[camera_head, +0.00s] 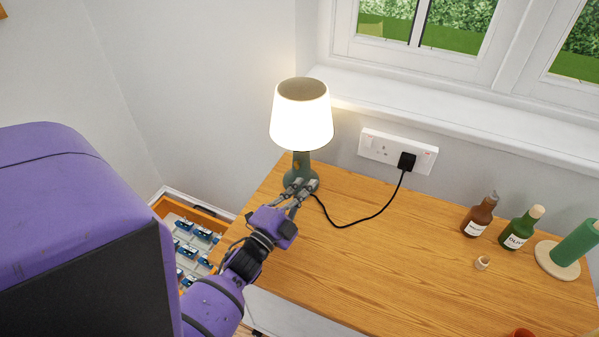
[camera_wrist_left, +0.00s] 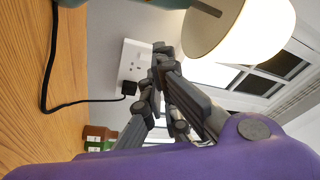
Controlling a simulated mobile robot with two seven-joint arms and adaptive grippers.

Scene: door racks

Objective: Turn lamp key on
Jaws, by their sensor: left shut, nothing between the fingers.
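The table lamp (camera_head: 301,120) stands on the wooden counter near its back left corner, with a grey-green base and a white shade. The shade glows brightly; it also shows in the wrist view (camera_wrist_left: 245,30). A small orange-brown spot on the lamp's stem (camera_head: 297,165) may be the key, but it is too small to tell. My left gripper (camera_head: 300,187) is at the front of the lamp's base, below the shade. Its fingers (camera_wrist_left: 160,50) are shut with nothing between them. I cannot tell whether they touch the base. My right gripper is not in view.
A black cord runs from the lamp to a plug (camera_head: 407,161) in the white wall socket (camera_head: 375,149). A brown bottle (camera_head: 480,215), a green bottle (camera_head: 522,228) and a green cylinder (camera_head: 575,243) stand at the right. The counter's middle (camera_head: 390,245) is mostly clear.

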